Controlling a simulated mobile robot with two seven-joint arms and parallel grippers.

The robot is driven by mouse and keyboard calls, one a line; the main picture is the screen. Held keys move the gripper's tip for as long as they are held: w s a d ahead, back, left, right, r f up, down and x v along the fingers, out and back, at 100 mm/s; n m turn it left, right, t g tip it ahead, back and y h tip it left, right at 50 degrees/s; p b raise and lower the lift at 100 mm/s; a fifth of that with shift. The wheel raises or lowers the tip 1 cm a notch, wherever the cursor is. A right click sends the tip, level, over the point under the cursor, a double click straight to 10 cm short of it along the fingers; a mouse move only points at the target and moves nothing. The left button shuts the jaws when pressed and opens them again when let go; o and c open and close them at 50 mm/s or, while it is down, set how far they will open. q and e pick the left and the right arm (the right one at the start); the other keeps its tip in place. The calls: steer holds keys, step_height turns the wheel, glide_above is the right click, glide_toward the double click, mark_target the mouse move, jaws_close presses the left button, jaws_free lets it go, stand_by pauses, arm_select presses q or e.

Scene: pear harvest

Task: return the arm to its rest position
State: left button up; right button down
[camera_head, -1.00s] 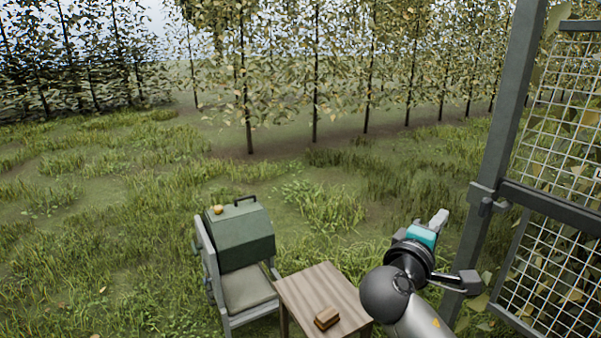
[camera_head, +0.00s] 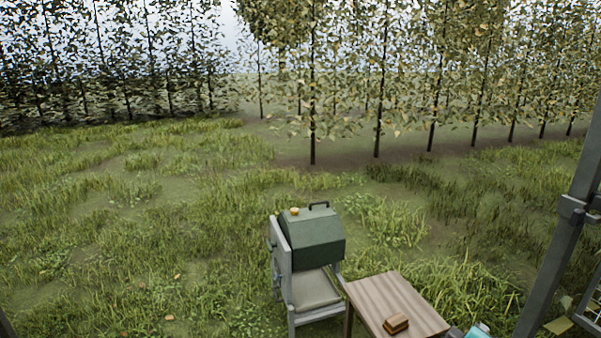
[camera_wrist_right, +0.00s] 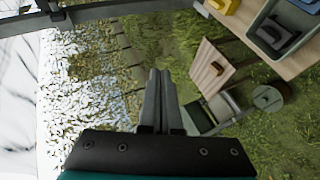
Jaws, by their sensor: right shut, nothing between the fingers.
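My right arm shows only as a small grey and teal part at the bottom right edge of the head view, beside the small wooden table (camera_head: 375,298). In the right wrist view my right gripper (camera_wrist_right: 161,75) has its two grey fingers together, with nothing between them. The fingers stick out over grass, clear of the furniture. My left gripper is in neither view.
A brown block (camera_head: 396,323) lies on the wooden table. A metal frame post (camera_head: 560,235) stands at right. The wrist view shows a grey tray (camera_wrist_right: 262,25) on another table.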

steer(key=s+a+f+m+g+y, duration=0.25)
steer(key=s+a+f+y, duration=0.25)
steer(key=s+a+f, duration=0.4)
steer(key=s+a+f+m+g+y, duration=0.25)
steer(key=s+a+f+y, duration=0.35)
steer(key=s, duration=0.5)
step_height(320, 180, down, 28)
steer(key=s+g+h+b, duration=0.1)
steer(key=s+g+b, duration=0.1)
steer(key=b, duration=0.5)
arm_select(q)
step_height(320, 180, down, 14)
steer(key=b, duration=0.6)
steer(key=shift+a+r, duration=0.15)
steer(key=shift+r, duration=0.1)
arm_select(e)
steer(key=s+d+f, duration=0.1)
steer(key=s+f, duration=0.6)
steer(key=f, duration=0.3)
steer(key=s+d+f+n+g, duration=0.1)
steer(key=s+f, duration=0.7)
steer(key=f, duration=0.2)
steer(key=shift+s+h, duration=0.2)
steer(key=shift+h, duration=0.1)
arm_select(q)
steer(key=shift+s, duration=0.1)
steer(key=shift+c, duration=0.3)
arm_select(e)
steer(key=shift+d, duration=0.1)
